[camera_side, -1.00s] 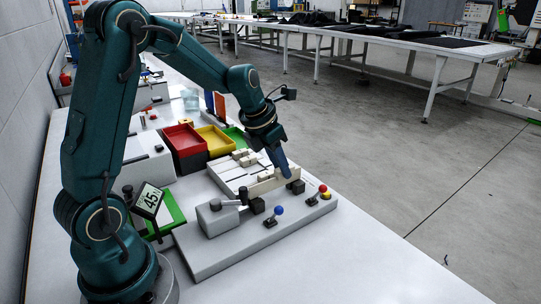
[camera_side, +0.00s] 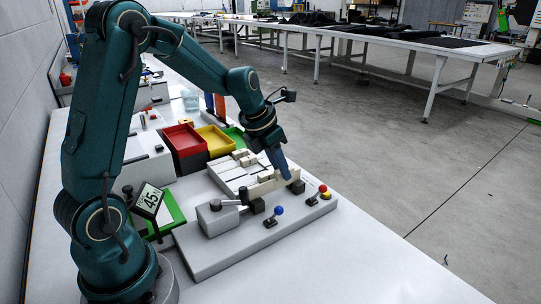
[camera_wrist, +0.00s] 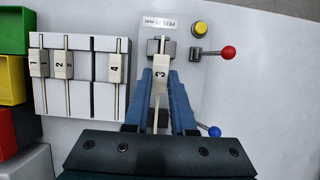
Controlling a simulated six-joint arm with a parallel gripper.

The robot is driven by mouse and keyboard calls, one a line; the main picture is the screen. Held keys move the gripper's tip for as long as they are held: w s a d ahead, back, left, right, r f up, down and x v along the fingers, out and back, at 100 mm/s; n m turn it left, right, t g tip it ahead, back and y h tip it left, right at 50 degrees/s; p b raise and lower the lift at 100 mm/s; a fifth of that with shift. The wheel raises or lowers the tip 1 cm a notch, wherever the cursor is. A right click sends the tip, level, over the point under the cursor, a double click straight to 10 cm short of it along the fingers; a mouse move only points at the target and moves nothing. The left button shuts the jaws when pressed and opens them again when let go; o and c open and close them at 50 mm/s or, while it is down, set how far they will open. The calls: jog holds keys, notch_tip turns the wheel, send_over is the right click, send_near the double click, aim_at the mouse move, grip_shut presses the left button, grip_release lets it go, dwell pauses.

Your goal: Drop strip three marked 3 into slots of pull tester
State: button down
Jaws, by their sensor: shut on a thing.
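My gripper (camera_wrist: 158,105) is shut on strip three (camera_wrist: 160,90), a cream strip with a wider tag marked 3. In the wrist view the strip's far end is at the grey slot block (camera_wrist: 152,46) of the pull tester (camera_wrist: 183,62). Its near end is hidden by my gripper. In the side view my gripper (camera_side: 285,175) is low over the tester (camera_side: 214,257), between its two dark slot blocks (camera_side: 256,206) (camera_side: 297,187). I cannot tell whether the strip is fully seated in the slots.
A white rack (camera_wrist: 81,91) holds strips 1, 2 and 4; its third place is empty. Red (camera_side: 184,140), yellow (camera_side: 215,139) and green trays stand behind. Blue-ball (camera_side: 279,211) and red-ball (camera_side: 323,188) levers and a yellow button (camera_wrist: 199,28) sit on the tester.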

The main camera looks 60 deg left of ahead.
jog(key=shift+f, duration=1.2)
dwell(0.4)
jog(key=c, duration=0.7)
grip_release()
jog(key=shift+v, duration=2.6)
